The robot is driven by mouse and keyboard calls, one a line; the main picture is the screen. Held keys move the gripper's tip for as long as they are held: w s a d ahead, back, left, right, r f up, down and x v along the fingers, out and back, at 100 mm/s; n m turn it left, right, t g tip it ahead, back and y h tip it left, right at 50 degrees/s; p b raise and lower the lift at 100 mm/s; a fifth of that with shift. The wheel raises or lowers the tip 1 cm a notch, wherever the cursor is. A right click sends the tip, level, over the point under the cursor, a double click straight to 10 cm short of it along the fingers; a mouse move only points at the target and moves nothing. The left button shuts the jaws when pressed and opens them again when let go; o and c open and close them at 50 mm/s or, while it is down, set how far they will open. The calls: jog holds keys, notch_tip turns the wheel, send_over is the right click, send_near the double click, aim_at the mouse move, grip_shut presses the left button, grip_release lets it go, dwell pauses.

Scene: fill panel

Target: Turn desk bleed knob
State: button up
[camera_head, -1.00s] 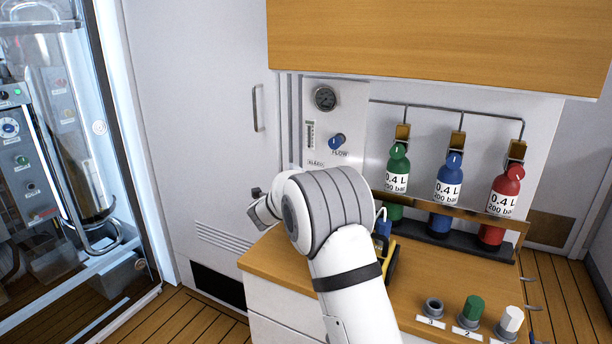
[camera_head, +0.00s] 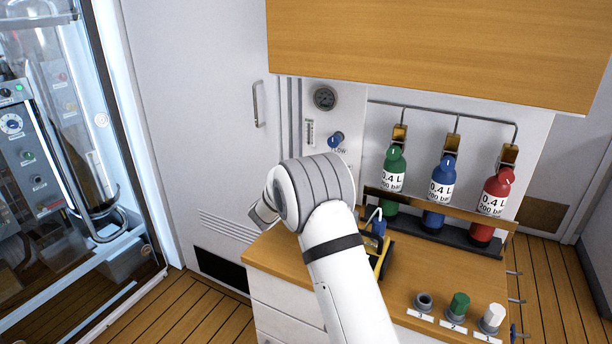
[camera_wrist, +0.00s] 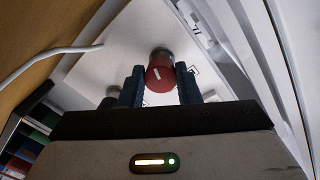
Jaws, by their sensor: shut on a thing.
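A red round knob (camera_wrist: 159,75) with a white pointer line stands out from a white panel (camera_wrist: 120,45) in the wrist view. My gripper (camera_wrist: 160,84) has one dark finger on each side of the knob and is shut on it. The white line runs at a slant across the knob's face. In the head view my arm hides the gripper's fingers and this red knob. A blue knob (camera_head: 336,139) sits on the wall panel above my arm, apart from the gripper.
Green (camera_head: 393,172), blue (camera_head: 443,180) and red (camera_head: 495,195) bottles stand at the back of the wooden desk (camera_head: 420,272). Several small knobs line its front right. A wooden cabinet (camera_head: 440,45) hangs above. A white cable (camera_wrist: 45,62) crosses the wrist view's left side.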

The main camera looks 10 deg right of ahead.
jog(key=shift+n, duration=0.5)
jog(key=o, duration=1)
jog(key=shift+c, duration=0.2)
jog(key=v, duration=0.7)
jog(key=shift+s+a, duration=0.3)
